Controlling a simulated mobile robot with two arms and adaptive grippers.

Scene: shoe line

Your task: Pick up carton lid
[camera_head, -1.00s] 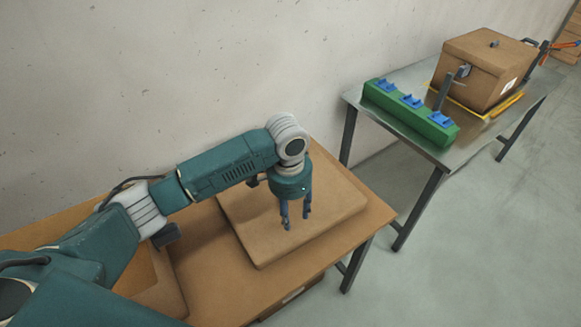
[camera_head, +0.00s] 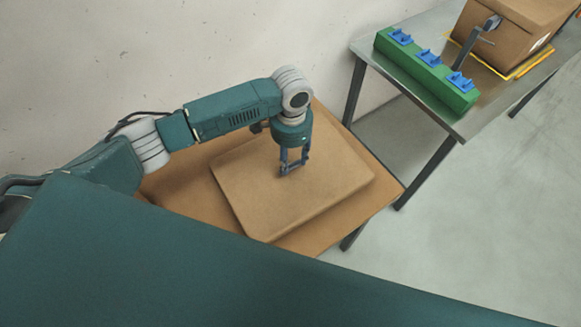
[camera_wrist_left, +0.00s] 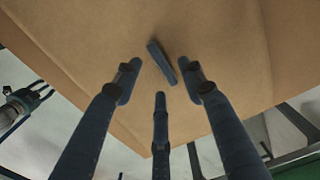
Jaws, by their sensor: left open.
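The carton lid (camera_head: 325,178), a flat brown square panel with shallow sides, lies on the brown table. In the left wrist view the lid (camera_wrist_left: 235,45) fills much of the picture, with a short dark bar-shaped handle (camera_wrist_left: 161,62) on its top. My left gripper (camera_head: 290,168) points down over the lid, near its middle. In the wrist view its fingers (camera_wrist_left: 160,80) are spread, with two tips either side of the handle and a third below it. Whether they touch the handle cannot be told.
The brown table (camera_head: 375,205) has a bare strip along its right side. A metal table (camera_head: 385,62) stands behind right, with a green block (camera_head: 425,72) bearing blue clamps and a brown carton (camera_head: 515,35). A teal part of my own body covers the lower foreground.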

